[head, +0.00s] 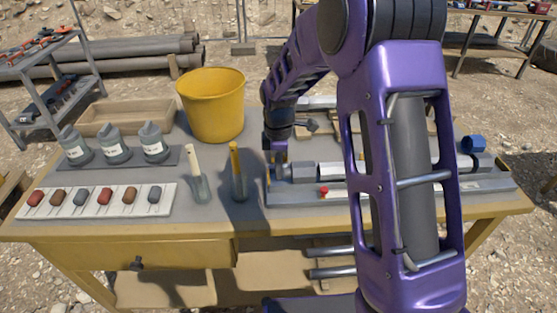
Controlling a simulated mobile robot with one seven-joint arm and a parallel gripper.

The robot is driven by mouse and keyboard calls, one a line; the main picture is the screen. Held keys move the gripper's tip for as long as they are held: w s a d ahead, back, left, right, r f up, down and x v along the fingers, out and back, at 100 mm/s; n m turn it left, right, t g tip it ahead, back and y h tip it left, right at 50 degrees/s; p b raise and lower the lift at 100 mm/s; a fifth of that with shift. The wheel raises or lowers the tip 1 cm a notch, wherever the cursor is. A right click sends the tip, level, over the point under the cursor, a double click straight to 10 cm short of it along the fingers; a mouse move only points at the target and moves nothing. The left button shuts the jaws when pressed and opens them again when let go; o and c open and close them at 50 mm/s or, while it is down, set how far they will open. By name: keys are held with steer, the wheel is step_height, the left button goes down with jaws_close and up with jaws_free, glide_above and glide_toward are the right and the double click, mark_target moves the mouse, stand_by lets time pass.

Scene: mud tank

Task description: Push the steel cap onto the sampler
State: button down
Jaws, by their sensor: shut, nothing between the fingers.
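The sampler (329,171) is a steel tube with hexagonal fittings, lying level in a long grey cradle (300,197). My forearm hides its middle; its right part shows again beyond the arm. A short steel piece (302,172) at the left end looks like the steel cap, in line with the tube. I cannot tell whether a gap is left between them. My gripper (275,157) points down at the cradle's left end, just left of the steel piece. It is shut and empty. Whether it touches the cap is too small to tell.
A yellow bucket (213,105), a wooden tray (125,115), labelled grey bottles (113,145) and a white sample strip (98,200) fill the bench's left. Two upright-handled tools (238,172) stand left of the cradle. A blue cap (474,144) lies behind its right end.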

mark_target(295, 165)
steer(key=shift+f, duration=0.35)
steer(key=shift+d+p, duration=0.35)
steer(key=shift+d, duration=1.8)
